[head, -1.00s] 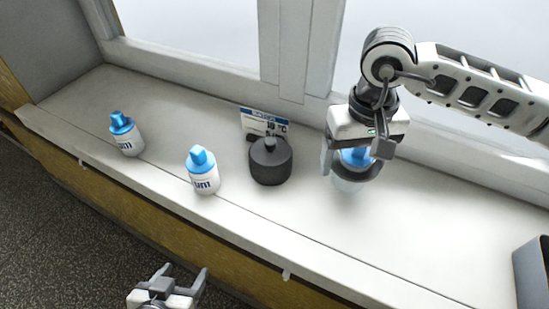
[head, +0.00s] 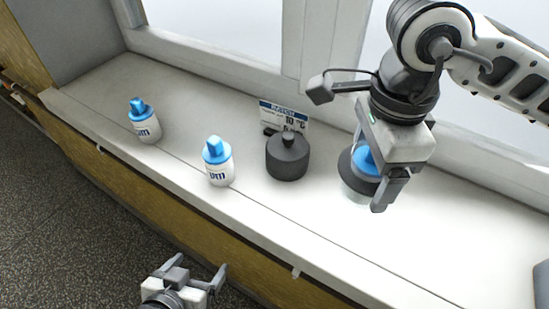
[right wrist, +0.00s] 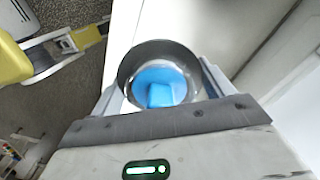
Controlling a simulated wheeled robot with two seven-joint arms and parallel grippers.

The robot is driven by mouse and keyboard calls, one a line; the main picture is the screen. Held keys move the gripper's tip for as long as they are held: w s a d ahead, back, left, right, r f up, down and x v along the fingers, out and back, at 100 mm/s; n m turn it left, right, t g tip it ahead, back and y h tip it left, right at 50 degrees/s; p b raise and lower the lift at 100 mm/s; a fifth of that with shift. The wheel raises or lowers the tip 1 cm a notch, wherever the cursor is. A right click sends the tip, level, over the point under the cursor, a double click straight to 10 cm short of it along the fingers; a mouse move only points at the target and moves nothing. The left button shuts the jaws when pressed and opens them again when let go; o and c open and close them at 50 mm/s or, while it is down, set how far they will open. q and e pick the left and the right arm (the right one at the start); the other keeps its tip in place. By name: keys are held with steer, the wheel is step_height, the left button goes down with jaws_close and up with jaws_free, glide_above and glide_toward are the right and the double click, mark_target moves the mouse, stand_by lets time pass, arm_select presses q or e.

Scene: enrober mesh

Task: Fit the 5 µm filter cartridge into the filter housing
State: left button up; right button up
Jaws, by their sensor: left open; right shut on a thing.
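The filter housing (head: 347,166), a clear bowl with a dark collar, stands on the sill at centre right. In the right wrist view a blue cartridge top with a raised grip (right wrist: 160,92) sits inside the dark collar (right wrist: 132,62). Two white cartridges with blue caps, one (head: 220,168) nearer and one (head: 147,128) at the far left, stand upright; their numbers are unreadable. My left gripper (head: 198,272) is open and empty in front of the sill.
A dark round lid-like part with a knob (head: 287,158) stands left of the housing, before a small batch card (head: 284,116). The window frame (head: 318,50) rises behind. A grey box edge (head: 541,285) shows at right; the sill between is clear.

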mark_target(375, 176)
steer(key=m, duration=0.1)
steer(key=s+m, duration=0.1)
steer(key=r+m, duration=0.1)
steer(key=shift+s+a+m, duration=0.15)
steer(key=shift+a+m, duration=0.1)
steer(key=shift+m, duration=0.05)
steer(key=m, duration=0.1)
steer(key=s+m, duration=0.1)
steer(key=m, duration=0.1)
steer(key=r+m, duration=0.1)
steer(key=m, duration=0.1)
steer(key=shift+s+a, duration=0.25)
steer(key=shift+s, duration=0.15)
steer(key=m, duration=0.1)
steer(key=s+m, duration=0.1)
steer(key=m, duration=0.1)
steer(key=shift+s+r+m+b, duration=0.15)
steer(key=shift+r+m+b, duration=0.15)
steer(key=shift+r+b, duration=0.1)
arm_select(q)
steer(key=shift+w+d+f+b, duration=0.1)
steer(key=shift+d+f+b, duration=0.05)
steer(key=shift+f+b, duration=0.2)
arm_select(e)
steer(key=s+r+m, duration=0.2)
steer(key=s+m, duration=0.3)
steer(key=m, duration=1.2)
steer(key=shift+s+d, duration=0.4)
